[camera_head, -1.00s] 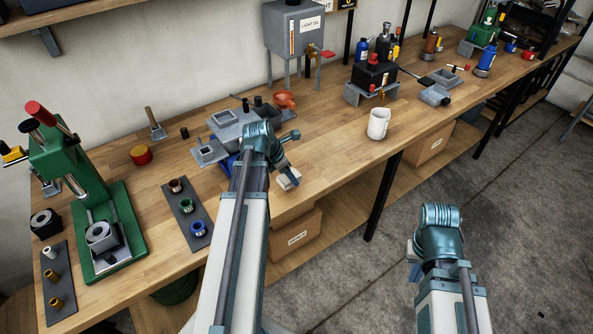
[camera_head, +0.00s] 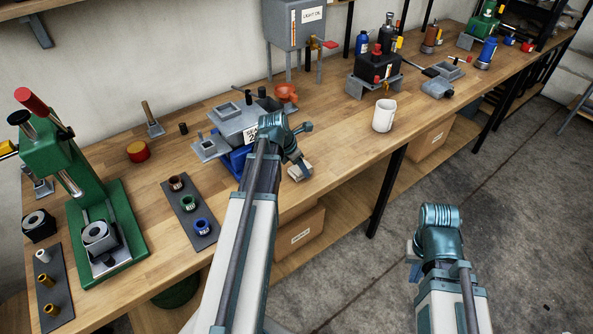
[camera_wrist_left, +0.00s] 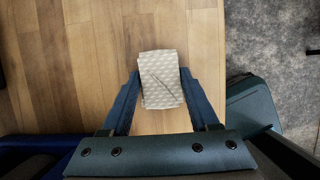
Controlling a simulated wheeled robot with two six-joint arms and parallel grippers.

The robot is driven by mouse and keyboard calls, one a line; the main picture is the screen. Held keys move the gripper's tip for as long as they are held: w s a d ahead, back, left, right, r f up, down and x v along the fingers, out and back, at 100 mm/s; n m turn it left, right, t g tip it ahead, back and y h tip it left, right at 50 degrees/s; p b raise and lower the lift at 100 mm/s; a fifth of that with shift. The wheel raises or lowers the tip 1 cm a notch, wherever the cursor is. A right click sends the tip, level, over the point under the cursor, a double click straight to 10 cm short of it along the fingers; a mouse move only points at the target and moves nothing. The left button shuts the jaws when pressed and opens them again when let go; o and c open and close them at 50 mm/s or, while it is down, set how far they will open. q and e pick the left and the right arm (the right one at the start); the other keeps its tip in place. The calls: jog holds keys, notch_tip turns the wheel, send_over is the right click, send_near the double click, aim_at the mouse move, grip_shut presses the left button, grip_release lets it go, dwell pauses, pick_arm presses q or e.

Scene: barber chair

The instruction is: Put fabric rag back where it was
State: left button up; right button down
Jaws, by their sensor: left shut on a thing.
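The fabric rag (camera_wrist_left: 161,78) is a small, folded, beige patterned cloth. In the left wrist view it lies between the two blue fingers of my left gripper (camera_wrist_left: 163,98), which is shut on it, over the wooden bench top. In the head view the rag (camera_head: 301,172) shows as a pale block under my left gripper (camera_head: 297,165), by the front edge of the workbench (camera_head: 335,138). I cannot tell whether it touches the wood. My right gripper (camera_head: 415,262) is mostly hidden behind its arm, over the floor; its jaws cannot be made out.
A white mug (camera_head: 384,115) stands right of the rag near the front edge. A grey device (camera_head: 236,122) on a blue base stands to the left. A green press (camera_head: 90,205) and a dark tray with rings (camera_head: 190,212) are further left. Bare wood lies between mug and rag.

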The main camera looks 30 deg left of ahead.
pick_arm(q)
jog(key=shift+w+d+r, duration=0.1)
jog(key=shift+d, duration=0.05)
jog(key=o, duration=1.2)
jog(key=shift+s+r+p, duration=0.25)
jog(key=shift+r+p, duration=0.45)
jog(key=shift+p, duration=0.1)
jog(key=p+v, duration=0.9)
jog(key=v, duration=0.1)
jog(key=shift+s+r+p, duration=0.15)
jog(key=shift+r+p, duration=0.1)
jog(key=shift+p, duration=0.1)
